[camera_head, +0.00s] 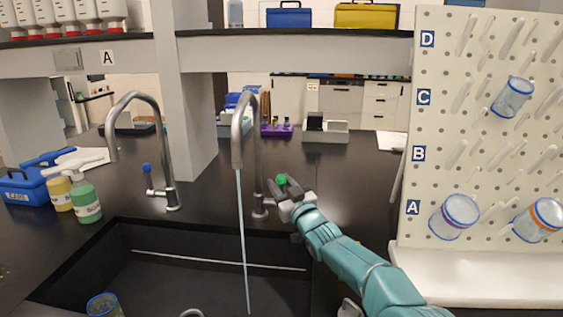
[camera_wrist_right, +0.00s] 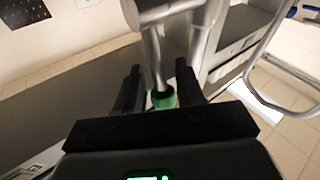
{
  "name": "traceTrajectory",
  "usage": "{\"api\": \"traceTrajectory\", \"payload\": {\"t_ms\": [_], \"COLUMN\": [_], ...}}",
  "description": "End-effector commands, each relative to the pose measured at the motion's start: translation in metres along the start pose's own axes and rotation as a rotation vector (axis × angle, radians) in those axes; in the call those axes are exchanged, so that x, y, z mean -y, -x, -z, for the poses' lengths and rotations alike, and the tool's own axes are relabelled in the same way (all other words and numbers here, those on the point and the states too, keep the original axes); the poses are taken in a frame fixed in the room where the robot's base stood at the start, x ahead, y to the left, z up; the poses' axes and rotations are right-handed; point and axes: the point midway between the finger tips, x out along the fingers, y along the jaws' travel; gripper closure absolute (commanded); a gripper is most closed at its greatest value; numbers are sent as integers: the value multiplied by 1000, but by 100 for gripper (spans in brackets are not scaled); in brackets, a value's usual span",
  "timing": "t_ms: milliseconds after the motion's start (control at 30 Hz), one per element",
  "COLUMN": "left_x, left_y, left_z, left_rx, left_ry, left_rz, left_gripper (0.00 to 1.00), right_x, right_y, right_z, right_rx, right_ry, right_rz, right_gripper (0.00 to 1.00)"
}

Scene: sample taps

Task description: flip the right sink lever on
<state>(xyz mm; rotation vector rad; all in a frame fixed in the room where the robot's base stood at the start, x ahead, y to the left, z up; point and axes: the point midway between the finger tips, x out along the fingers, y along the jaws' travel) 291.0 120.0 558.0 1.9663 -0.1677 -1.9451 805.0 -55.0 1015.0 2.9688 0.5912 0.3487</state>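The right sink tap (camera_head: 257,140) is a tall grey gooseneck at the sink's back edge. A thin pale-blue stream (camera_head: 242,230) runs from its spout down into the sink. Its lever has a green tip (camera_head: 281,180), which also shows in the right wrist view (camera_wrist_right: 163,99). My right gripper (camera_head: 284,186) is at this lever, with the green tip between its two fingers. The fingers (camera_wrist_right: 159,86) stand apart, with gaps visible on both sides of the tip. The lever's stem is partly hidden by the gripper in the head view. My left gripper is not in view.
A left tap (camera_head: 160,140) with a blue-tipped lever stands on the same black counter. Bottles (camera_head: 86,198) and a blue box (camera_head: 25,187) are at the left. A pegboard (camera_head: 480,130) with hanging jars rises at the right. A cup (camera_head: 104,305) is in the dark sink (camera_head: 190,275).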

Motion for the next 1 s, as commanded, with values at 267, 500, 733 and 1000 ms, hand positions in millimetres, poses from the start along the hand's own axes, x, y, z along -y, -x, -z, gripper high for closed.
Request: {"api": "traceTrajectory", "payload": {"t_ms": [267,500,733,1000], "left_x": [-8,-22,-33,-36], "left_y": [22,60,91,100], "left_z": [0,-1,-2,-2], "left_rx": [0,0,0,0], "left_ry": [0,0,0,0], "left_rz": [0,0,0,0], "left_gripper": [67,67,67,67], "right_x": [-10,-19,-25,-27], "right_y": [-14,-28,-37,-39], "right_z": [70,137,180,192], "right_rx": [-8,-7,-6,-6], "right_ry": [3,3,1,1], "right_rz": [-2,-1,-2,-1], "right_gripper": [62,62,62,62]}}
